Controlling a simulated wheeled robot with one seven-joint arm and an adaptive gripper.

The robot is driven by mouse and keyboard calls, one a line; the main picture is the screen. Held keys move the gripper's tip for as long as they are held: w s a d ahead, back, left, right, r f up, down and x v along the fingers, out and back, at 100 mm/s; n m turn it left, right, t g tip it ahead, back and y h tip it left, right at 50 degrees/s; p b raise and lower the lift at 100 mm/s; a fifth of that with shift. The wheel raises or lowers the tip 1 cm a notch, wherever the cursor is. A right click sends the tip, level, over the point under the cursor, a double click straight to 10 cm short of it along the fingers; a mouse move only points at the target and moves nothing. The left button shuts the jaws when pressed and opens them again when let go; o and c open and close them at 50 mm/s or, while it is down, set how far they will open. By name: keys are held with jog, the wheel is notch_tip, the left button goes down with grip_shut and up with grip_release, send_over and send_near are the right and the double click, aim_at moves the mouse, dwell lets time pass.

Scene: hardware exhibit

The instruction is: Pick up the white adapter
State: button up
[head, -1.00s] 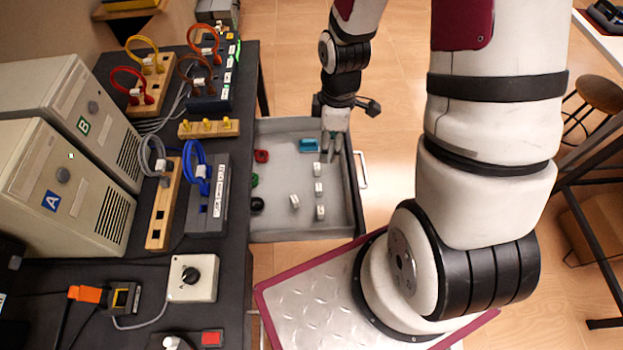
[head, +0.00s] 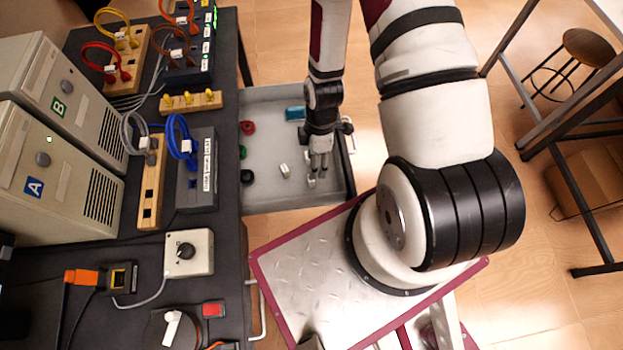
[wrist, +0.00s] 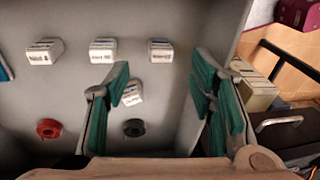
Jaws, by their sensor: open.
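Several small white adapters with dark lettering lie on the floor of an open grey drawer (head: 268,195). In the wrist view three stand in a row: left (wrist: 44,52), middle (wrist: 103,49) and right (wrist: 161,50). One more adapter (wrist: 130,92) lies apart, partly behind the left finger. My gripper (wrist: 163,78) is open and empty, with green-padded fingers; the right adapter shows between them. In the head view my gripper (head: 318,165) hangs over the drawer's right part. One adapter (head: 311,182) shows just below the fingertips and another (head: 284,170) lies left; the rest are hidden.
The drawer also holds a red round piece (head: 248,128), a black one (head: 247,176) and a blue block (head: 295,113). Drawer walls stand close around my gripper. The dark bench (head: 215,225) on the left carries power strips, plugs and two computer cases.

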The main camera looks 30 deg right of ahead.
jog(key=shift+s+a+f+p, duration=0.1)
jog(key=shift+a+f, duration=0.1)
jog(key=shift+f, duration=0.85)
jog(key=shift+s+a+f+p, duration=0.15)
jog(key=shift+a+f, duration=0.1)
jog(key=shift+f, duration=0.8)
jog(key=shift+s+a+f+p, duration=0.1)
jog(key=shift+a+f, duration=0.1)
jog(key=shift+f, duration=0.85)
grip_shut()
